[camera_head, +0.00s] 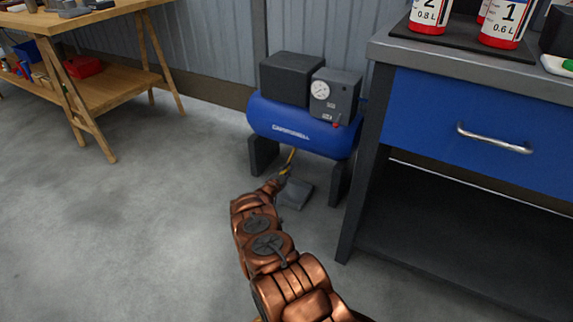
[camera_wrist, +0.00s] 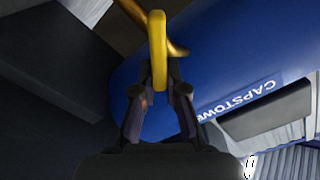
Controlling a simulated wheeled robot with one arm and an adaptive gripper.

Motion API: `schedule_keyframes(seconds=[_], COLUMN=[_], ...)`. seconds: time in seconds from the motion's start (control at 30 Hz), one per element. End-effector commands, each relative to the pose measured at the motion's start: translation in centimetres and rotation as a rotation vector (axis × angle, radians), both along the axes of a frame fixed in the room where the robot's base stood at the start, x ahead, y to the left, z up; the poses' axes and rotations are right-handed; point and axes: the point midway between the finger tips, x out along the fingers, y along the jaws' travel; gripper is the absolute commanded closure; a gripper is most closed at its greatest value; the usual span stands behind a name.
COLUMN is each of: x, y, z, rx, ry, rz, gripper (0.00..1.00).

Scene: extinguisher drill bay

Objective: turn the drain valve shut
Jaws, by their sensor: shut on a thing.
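The drain valve is a yellow lever (camera_wrist: 157,42) on a brass-coloured pipe below the blue compressor tank (camera_head: 300,129). In the head view the yellow of the valve (camera_head: 290,160) shows small under the tank. My gripper (camera_wrist: 159,72) is shut on the yellow lever, its two dark fingers meeting at the lever's lower end. In the head view my arm reaches forward over the floor, and my gripper (camera_head: 284,175) is small at the valve. The tank's blue side with white lettering (camera_wrist: 245,98) fills the right of the wrist view. The valve's inner part is hidden.
The compressor stands on dark legs (camera_head: 264,156), close on both sides of the valve. A dark grey plate (camera_head: 296,193) lies on the floor below. A blue-drawered workbench (camera_head: 480,125) stands at right and a wooden table (camera_head: 95,85) at left. Open floor lies between.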

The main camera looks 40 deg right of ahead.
Motion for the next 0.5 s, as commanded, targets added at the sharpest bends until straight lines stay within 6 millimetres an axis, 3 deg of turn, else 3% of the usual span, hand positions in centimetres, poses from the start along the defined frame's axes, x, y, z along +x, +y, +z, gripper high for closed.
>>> schedule_keyframes(seconds=[0.5], x=[-1.0], y=[-0.4], z=[-1.3], rx=[0.140], ry=[-0.464], rz=[-0.004], gripper=[1.00])
